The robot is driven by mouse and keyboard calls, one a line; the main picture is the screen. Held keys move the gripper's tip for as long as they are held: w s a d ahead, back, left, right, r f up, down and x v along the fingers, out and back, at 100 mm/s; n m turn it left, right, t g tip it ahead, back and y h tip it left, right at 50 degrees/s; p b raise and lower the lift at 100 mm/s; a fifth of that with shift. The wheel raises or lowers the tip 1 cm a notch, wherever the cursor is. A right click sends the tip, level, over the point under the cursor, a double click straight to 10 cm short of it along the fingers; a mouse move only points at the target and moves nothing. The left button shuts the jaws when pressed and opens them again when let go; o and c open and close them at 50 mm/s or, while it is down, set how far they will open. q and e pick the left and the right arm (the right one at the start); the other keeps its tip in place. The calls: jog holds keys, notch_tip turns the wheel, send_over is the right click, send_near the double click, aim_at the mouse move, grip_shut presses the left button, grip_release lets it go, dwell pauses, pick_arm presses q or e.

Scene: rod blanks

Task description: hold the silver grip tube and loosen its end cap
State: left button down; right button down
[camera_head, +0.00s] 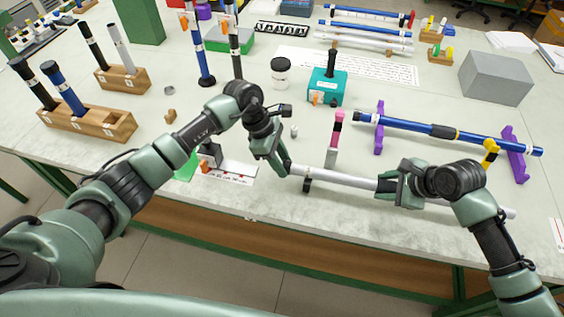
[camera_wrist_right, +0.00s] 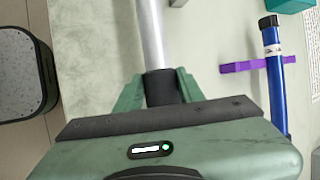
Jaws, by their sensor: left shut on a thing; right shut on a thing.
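The silver grip tube (camera_head: 340,176) lies lengthwise near the table's front edge, its right end reaching past my right gripper. My right gripper (camera_head: 382,187) is shut around the tube further right. In the right wrist view, the tube (camera_wrist_right: 152,35) runs up and away from a dark section (camera_wrist_right: 162,88) between my right fingers (camera_wrist_right: 160,92).
A blue rod (camera_head: 410,127) rests on purple stands (camera_head: 513,153) behind my right gripper. A pink-topped upright (camera_head: 336,135) stands just behind the tube. Wooden racks (camera_head: 90,122) with rods are at the left, and a grey box (camera_head: 496,77) at the right.

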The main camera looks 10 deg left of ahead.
pick_arm(q)
jog(key=shift+w+n+g, duration=0.2)
jog(key=shift+n+g, duration=0.05)
jog(key=shift+g, duration=0.8)
jog(key=shift+w+n+g, duration=0.15)
jog(key=shift+n+g, duration=0.1)
jog(key=shift+g, duration=0.8)
jog(key=c, duration=1)
grip_release()
jog(key=shift+o, duration=0.2)
jog(key=v, duration=1.2)
jog(key=shift+w+f, duration=0.1)
